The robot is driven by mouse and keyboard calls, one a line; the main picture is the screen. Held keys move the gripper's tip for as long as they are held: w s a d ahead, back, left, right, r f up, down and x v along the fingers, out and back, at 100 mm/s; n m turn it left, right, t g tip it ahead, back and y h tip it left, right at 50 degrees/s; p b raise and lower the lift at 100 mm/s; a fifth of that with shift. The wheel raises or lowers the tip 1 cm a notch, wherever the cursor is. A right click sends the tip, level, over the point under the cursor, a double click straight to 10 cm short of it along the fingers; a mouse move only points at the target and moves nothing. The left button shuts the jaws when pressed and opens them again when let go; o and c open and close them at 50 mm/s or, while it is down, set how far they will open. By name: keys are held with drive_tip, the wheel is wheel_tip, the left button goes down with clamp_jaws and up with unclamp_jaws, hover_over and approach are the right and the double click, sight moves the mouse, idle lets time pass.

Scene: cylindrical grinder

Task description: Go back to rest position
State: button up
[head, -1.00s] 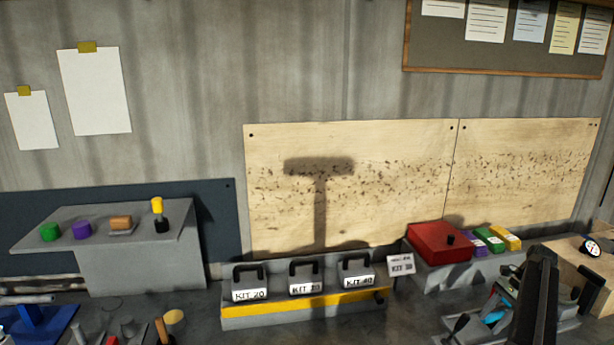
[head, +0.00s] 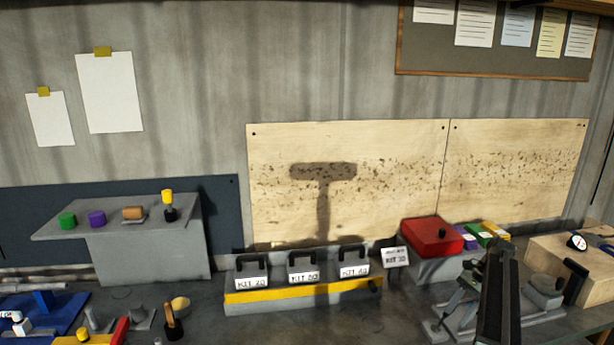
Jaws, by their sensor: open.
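My gripper's jaws do not show in the head view. A dark upright shape (head: 500,292) at the lower right looks like part of my own arm, but I cannot be sure. It stands in front of a grey metal machine (head: 545,293) and hides part of it. Nothing is seen held.
A rack (head: 250,298) with a yellow front strip carries three labelled kit boxes against the wall. A red box (head: 432,237) stands to its right, a wooden block (head: 570,258) further right. A grey stand (head: 150,250) and blue tray (head: 62,322) are left. Bench between is partly clear.

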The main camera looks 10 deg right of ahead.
drive_tip(key=w+a+f+n+g+h, duration=0.1)
drive_tip(key=a+n, duration=0.2)
drive_tip(key=a, duration=1.4)
drive_tip(key=w+a+n+g+h, duration=0.1)
drive_tip(key=w+a+n, duration=0.15)
drive_tip(key=a, duration=1.45)
drive_tip(key=s+a+f+n+t+h, duration=0.2)
drive_tip(key=s+a+n+h, duration=0.1)
drive_tip(key=s+a+n, duration=0.7)
drive_tip(key=shift+a+n+t+h, duration=0.3)
drive_tip(key=shift+a+n+t, duration=0.1)
drive_tip(key=shift+a+n, duration=0.25)
drive_tip(key=shift+s, duration=0.15)
drive_tip(key=shift+c, duration=1)
